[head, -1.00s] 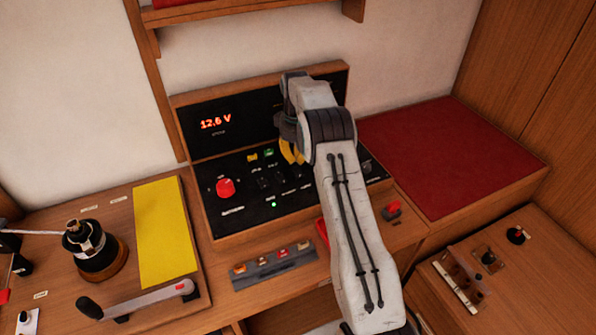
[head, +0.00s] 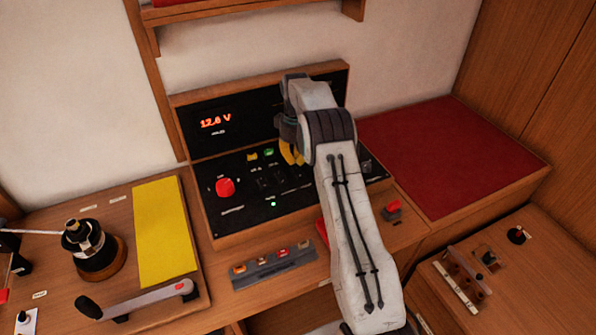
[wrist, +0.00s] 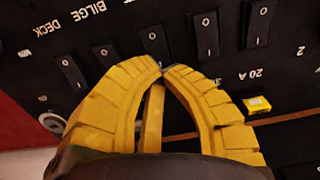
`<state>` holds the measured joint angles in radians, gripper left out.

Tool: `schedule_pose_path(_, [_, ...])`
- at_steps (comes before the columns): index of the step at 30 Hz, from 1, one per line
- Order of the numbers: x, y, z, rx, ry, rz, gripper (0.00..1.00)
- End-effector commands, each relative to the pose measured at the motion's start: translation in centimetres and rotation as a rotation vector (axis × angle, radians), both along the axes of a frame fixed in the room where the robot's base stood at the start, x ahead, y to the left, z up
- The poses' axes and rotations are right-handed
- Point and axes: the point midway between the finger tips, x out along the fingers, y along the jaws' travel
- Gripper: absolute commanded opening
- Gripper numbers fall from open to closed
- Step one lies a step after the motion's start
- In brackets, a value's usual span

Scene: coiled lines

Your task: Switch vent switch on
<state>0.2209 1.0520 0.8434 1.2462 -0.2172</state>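The black switch panel (head: 238,198) lies below the voltage display in the head view. My gripper (head: 290,155) has yellow fingers low over the panel, and my arm hides part of the switch row. In the wrist view the fingertips (wrist: 164,69) meet with nothing visible between them. They are at the near end of a black rocker switch (wrist: 155,43); whether they touch it I cannot tell. The panel appears upside down there. The labels DECK and BILGE are readable at the left; no vent label is readable, so I cannot tell which switch is the vent switch.
Other rockers flank the fingers in the wrist view, one on the left (wrist: 105,53) and one on the right (wrist: 206,36). A red knob (head: 225,187) stands on the panel's left. A red cushion (head: 450,155) lies to the right. A crank handle (head: 140,299) is at front left.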

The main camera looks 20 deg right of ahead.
Motion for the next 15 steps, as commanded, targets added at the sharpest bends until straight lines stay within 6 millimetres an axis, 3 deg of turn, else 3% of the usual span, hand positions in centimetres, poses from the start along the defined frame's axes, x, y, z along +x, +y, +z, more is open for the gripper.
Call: schedule_pose_path(15, [-0.01, 0.0, -0.76, 0.0, 0.001, 0.0, 0.0])
